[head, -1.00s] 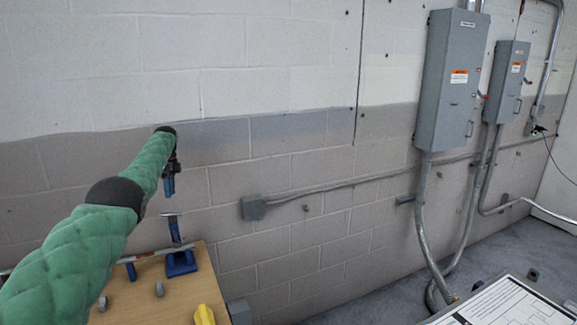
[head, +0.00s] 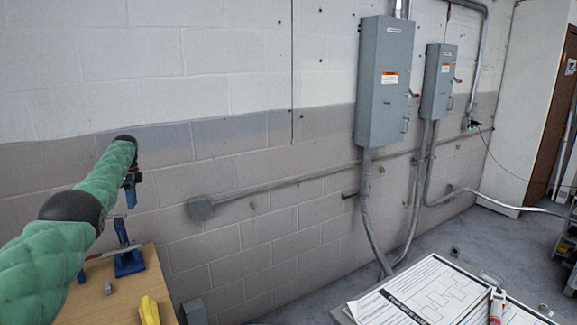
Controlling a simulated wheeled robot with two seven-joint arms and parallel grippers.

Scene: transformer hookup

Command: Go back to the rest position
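My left arm reaches in from the left in a green padded sleeve. My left gripper (head: 131,193) hangs down at its end, above a wooden table. It is small and dark here, and I cannot tell whether its fingers are open or shut. A blue stand (head: 128,260) is on the table below the gripper, with a gap between them. My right gripper is not in the head view.
The wooden table (head: 92,310) carries a yellow object (head: 149,310) and a small grey part (head: 108,288). Two grey electrical boxes (head: 384,85) (head: 438,80) hang on the wall. At front right, a surface holds a printed sheet (head: 432,290) and a red-and-white marker (head: 497,305). Grey floor lies between.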

